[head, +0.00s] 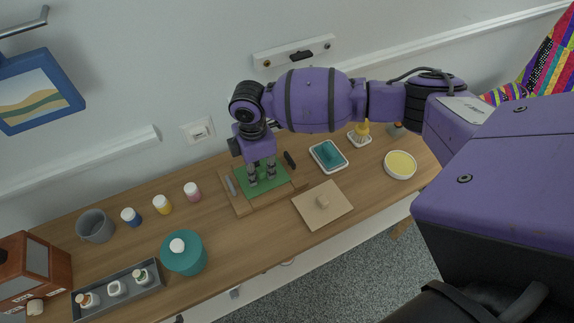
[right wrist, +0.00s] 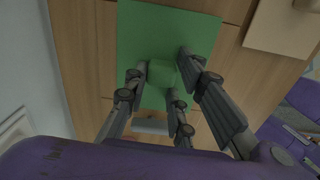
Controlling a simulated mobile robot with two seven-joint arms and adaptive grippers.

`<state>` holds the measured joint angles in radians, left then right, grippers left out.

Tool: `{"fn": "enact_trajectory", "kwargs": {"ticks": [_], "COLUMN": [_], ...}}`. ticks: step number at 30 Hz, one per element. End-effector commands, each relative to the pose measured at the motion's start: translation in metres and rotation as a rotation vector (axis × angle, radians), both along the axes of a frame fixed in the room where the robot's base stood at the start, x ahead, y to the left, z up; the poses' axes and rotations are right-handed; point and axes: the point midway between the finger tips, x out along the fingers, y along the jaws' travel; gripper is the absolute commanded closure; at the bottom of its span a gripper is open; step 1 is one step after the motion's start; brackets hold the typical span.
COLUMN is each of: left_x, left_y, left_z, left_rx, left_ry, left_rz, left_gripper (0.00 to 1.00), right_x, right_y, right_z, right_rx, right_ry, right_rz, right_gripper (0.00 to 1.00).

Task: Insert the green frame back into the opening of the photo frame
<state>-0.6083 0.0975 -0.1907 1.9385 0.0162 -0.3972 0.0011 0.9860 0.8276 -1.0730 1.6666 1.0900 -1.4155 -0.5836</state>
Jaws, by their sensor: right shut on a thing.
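The green frame (head: 273,181) is a flat green panel with a small green block handle, which shows in the right wrist view (right wrist: 162,73). My right gripper (head: 262,178) points down over it and is shut on the handle, with fingers on both sides. The panel lies over the wooden photo frame (head: 243,207), whose wood shows at its left and front edges. I cannot tell whether the panel is down in the opening or just above it. My fingers and hand hide part of the panel. My left gripper is not in view.
A square wooden board with a knob (head: 327,213) lies to the right of the photo frame. A teal tray (head: 328,155) and a yellow-filled bowl (head: 400,165) are farther right.

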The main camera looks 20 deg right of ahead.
Motion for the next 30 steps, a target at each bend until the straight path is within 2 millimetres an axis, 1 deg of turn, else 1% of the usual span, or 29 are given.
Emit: {"fn": "enact_trajectory", "kwargs": {"ticks": [8, 9, 13, 23, 26, 29, 30], "left_x": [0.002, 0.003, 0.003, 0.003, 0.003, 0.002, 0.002], "left_y": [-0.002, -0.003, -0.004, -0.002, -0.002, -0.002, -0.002], "left_z": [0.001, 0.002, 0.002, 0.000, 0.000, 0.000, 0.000], "left_rx": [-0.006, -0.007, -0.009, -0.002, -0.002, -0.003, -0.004], "left_ry": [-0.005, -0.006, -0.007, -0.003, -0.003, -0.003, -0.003], "left_rz": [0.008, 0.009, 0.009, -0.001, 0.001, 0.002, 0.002], "left_gripper": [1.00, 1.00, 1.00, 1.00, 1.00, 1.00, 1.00], "right_x": [0.002, 0.002, 0.002, 0.002, 0.002, 0.003, 0.003], "right_y": [0.001, 0.001, 0.001, 0.001, 0.001, 0.000, 0.001], "right_z": [-0.001, -0.001, -0.001, 0.001, 0.008, 0.025, 0.034], "right_rx": [0.001, 0.001, 0.000, 0.000, 0.001, 0.000, 0.001], "right_ry": [-0.004, -0.004, -0.004, -0.004, -0.006, -0.007, -0.009], "right_rz": [0.001, 0.001, 0.001, 0.001, 0.002, 0.002, 0.003], "right_gripper": [1.00, 0.73, 0.55, 0.54, 0.54, 0.54, 0.54]}}
